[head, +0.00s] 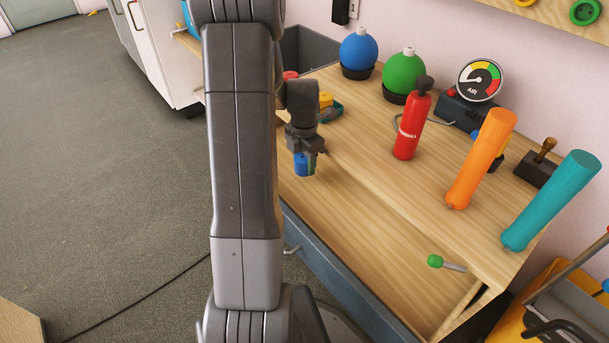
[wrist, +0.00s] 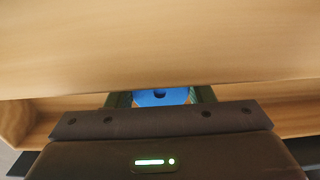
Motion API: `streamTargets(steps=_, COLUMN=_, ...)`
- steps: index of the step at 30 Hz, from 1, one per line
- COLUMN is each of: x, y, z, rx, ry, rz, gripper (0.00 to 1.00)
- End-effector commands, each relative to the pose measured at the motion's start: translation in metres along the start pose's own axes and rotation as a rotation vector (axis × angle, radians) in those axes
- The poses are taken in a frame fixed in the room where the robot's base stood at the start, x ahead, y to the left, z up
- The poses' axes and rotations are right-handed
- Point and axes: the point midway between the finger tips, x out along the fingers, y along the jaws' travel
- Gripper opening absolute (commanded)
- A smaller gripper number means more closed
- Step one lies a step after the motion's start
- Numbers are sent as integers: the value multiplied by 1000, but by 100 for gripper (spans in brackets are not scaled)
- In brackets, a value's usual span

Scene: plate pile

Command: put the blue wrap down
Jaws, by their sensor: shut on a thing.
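The blue wrap (head: 304,165) is a small blue roll held in the jaws of my gripper (head: 305,158). In the head view the gripper points down over the left part of the wooden bench (head: 345,215), with the wrap under it. In the wrist view the blue wrap (wrist: 160,96) shows as a blue strip with a dark hole between the two green-edged fingers (wrist: 160,99). Its lower part is hidden by the gripper body. I cannot tell whether the wrap touches the wood.
A red extinguisher (head: 411,124), orange cylinder (head: 481,160) and teal cylinder (head: 551,200) stand on the bench's upper level. A green-handled tool (head: 436,261) lies on the lower front part. The lower middle is clear.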

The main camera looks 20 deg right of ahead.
Motion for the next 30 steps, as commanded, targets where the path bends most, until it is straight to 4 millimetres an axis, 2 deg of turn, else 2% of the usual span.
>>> streamTargets(steps=4, x=11, y=0, z=0, rx=0, ry=1, rz=-1, gripper=25)
streamTargets(steps=10, x=40, y=0, z=0, rx=0, ry=1, rz=-1, gripper=25)
streamTargets(steps=22, x=45, y=0, z=0, rx=0, ry=1, rz=-1, gripper=25)
streamTargets(steps=23, x=44, y=0, z=0, rx=0, ry=0, rz=0, gripper=53)
streamTargets(steps=25, x=44, y=0, z=0, rx=0, ry=0, rz=0, gripper=67)
streamTargets(steps=30, x=44, y=0, z=0, rx=0, ry=0, rz=0, gripper=69)
